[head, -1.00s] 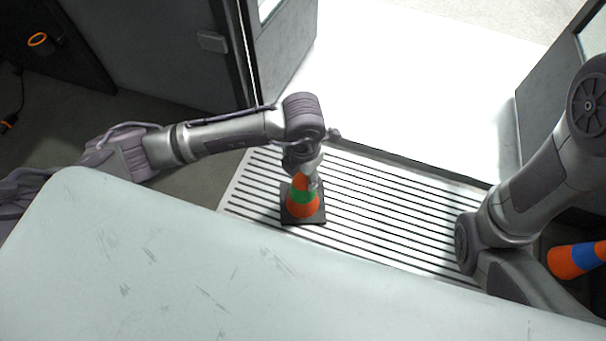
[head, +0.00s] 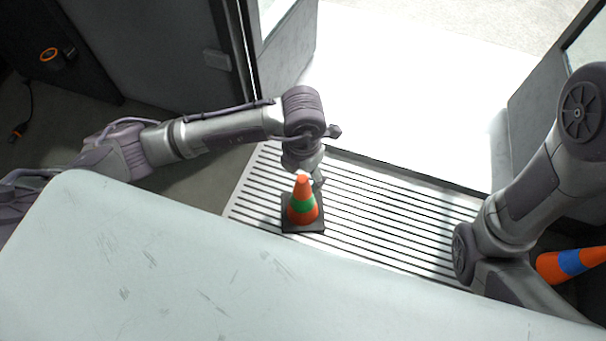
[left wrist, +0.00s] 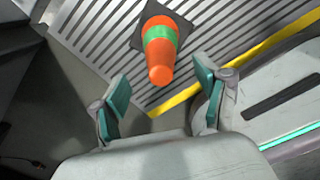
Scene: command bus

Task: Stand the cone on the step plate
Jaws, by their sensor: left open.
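An orange cone with a green band and a dark square base (head: 302,205) stands upright on the ribbed step plate (head: 385,220) in the head view. It also shows in the left wrist view (left wrist: 160,50), with the step plate (left wrist: 95,30) under it. My left gripper (head: 312,175) is just behind the cone in the head view. In the left wrist view my left gripper (left wrist: 160,97) has its teal-padded fingers spread, with nothing between them, and the cone is beyond the fingertips. My right gripper is not in view.
An orange cone with a blue band (head: 572,263) lies at the right, partly behind my right arm. A pale scratched surface (head: 150,260) fills the front. An open doorway (head: 410,100) is behind the plate. A yellow edge strip (left wrist: 260,50) borders the plate.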

